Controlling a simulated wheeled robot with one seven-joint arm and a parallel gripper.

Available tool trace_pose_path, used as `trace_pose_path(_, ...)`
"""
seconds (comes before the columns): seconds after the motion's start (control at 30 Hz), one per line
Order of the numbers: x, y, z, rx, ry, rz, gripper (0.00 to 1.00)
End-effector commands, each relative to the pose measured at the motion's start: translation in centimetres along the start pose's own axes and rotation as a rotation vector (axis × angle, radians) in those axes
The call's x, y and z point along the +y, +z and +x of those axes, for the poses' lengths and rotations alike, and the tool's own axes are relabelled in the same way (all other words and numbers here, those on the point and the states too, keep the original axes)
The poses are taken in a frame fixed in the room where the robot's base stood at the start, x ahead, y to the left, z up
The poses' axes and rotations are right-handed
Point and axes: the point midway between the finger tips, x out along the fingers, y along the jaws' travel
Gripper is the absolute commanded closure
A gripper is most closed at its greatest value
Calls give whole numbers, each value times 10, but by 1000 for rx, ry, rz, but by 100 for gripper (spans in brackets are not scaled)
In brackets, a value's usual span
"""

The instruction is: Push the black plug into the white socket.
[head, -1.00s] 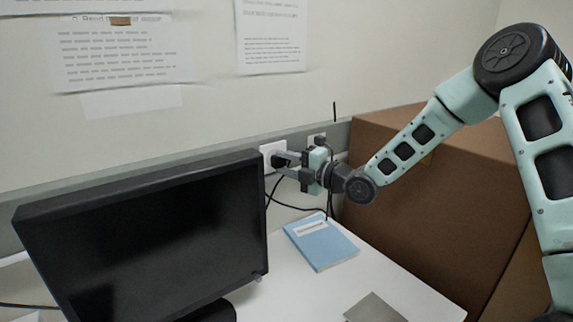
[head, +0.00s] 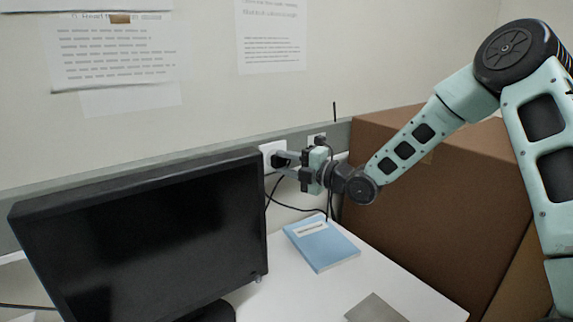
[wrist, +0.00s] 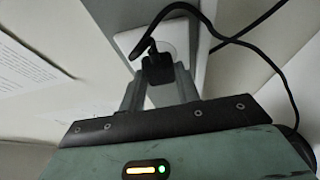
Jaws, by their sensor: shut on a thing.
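The white socket (head: 269,149) is on the wall strip just behind the monitor's right edge. It also shows in the wrist view (wrist: 128,42) as a white plate with a round recess. My gripper (head: 281,165) is shut on the black plug (wrist: 158,68), which sits between the two fingertips in the wrist view. The plug is at the front of the socket, partly covering the recess. I cannot tell how deep it sits. A black cord (wrist: 240,42) curves away from the plug to the right.
A black monitor (head: 140,235) stands close on the left. A blue book (head: 321,244) lies on the white desk (head: 290,295) below my gripper. A large brown box (head: 430,220) stands on the right. A grey flat item (head: 374,309) lies near the front. Papers (head: 271,38) hang on the wall.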

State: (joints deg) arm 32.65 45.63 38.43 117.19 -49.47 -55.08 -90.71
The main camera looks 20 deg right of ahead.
Motion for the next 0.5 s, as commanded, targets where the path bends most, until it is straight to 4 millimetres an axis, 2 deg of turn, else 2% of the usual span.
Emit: trace_pose_path(0.5, 0, 3, 8, 1, 1, -1, 88)
